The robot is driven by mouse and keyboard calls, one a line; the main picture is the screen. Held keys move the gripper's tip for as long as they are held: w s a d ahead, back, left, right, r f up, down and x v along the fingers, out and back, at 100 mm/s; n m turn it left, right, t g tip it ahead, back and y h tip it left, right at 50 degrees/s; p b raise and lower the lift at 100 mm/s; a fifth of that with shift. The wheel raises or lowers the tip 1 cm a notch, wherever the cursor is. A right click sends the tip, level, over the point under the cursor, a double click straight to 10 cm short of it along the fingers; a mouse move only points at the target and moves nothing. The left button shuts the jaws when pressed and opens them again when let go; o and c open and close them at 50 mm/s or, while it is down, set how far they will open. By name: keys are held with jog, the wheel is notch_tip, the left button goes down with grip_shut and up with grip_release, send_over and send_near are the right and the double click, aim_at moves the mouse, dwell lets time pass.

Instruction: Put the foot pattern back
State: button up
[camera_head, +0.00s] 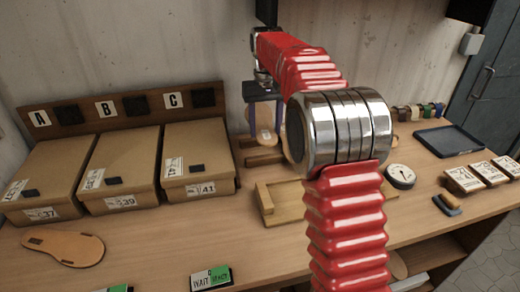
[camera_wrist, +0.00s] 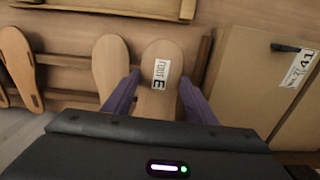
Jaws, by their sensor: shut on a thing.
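My gripper (camera_wrist: 159,80) is shut on a tan foot pattern (camera_wrist: 160,52) with a white printed label, one finger at each side of it. A second pale foot-shaped piece (camera_wrist: 110,62) is close beside it on the left, and a browner one (camera_wrist: 17,62) stands farther left. In the head view my gripper (camera_head: 264,126) is over the wooden rack (camera_head: 264,159) at the back of the bench, right of the boxes. The held pattern (camera_head: 266,138) shows between the fingers. My arm hides much of the rack, and I cannot tell whether the pattern touches it.
Lidded boxes marked 37 (camera_head: 45,180), 39 (camera_head: 122,170) and 41 (camera_head: 200,160) stand left of the rack. A tan sole (camera_head: 62,247) lies at front left. A wooden frame (camera_head: 266,200), round dial (camera_head: 400,176) and blue tray (camera_head: 449,140) are nearby.

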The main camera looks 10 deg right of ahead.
jog(key=shift+a, duration=0.25)
notch_tip(320, 180, down, 6)
jog(key=shift+f, duration=0.15)
dwell(0.4)
jog(key=shift+f, duration=1.85)
jog(key=shift+f, duration=0.3)
jog(key=o, duration=1.1)
